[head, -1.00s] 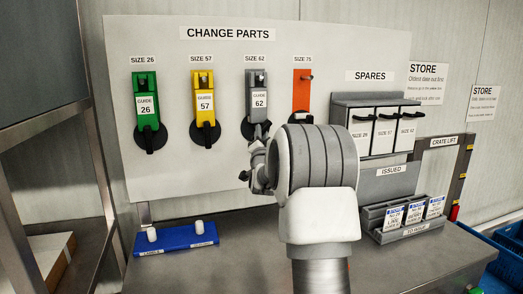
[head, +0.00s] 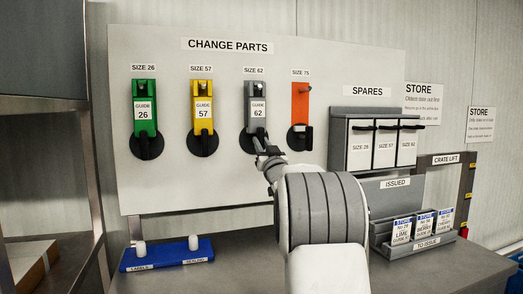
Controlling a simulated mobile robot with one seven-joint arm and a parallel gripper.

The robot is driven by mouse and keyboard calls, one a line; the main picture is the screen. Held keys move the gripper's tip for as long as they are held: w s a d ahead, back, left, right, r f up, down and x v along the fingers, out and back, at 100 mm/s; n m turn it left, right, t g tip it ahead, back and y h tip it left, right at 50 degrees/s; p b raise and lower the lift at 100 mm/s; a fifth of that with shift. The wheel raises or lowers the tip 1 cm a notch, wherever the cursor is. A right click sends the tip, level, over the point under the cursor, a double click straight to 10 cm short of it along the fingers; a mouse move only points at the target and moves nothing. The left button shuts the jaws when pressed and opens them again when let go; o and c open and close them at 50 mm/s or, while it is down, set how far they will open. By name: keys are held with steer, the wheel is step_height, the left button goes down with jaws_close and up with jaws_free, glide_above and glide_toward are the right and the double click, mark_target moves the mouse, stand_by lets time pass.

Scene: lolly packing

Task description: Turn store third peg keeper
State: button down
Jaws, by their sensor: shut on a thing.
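The third peg, under the SIZE 62 label, holds a grey guide (head: 257,104) marked 62. Its round black keeper (head: 247,139) sits at the guide's lower end. My gripper (head: 266,152) is at the lower right edge of this keeper, shut on it, with the wrist reaching up from the lower right. The fingers hide part of the keeper, so the exact angle of its handle is hard to tell.
A green guide (head: 145,105) and a yellow guide (head: 202,105) hang to the left, with black keepers. An orange peg plate (head: 300,103) is close on the right. The spares rack (head: 340,115), issued rack (head: 380,226) and blue tray (head: 165,257) stand around the bench.

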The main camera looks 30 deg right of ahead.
steer(key=shift+n+y, duration=0.4)
steer(key=shift+n, duration=0.1)
steer(key=c, duration=0.7)
jaws_free()
steer(key=v, duration=1.7)
steer(key=shift+s+f, duration=0.15)
steer(key=shift+f, duration=0.05)
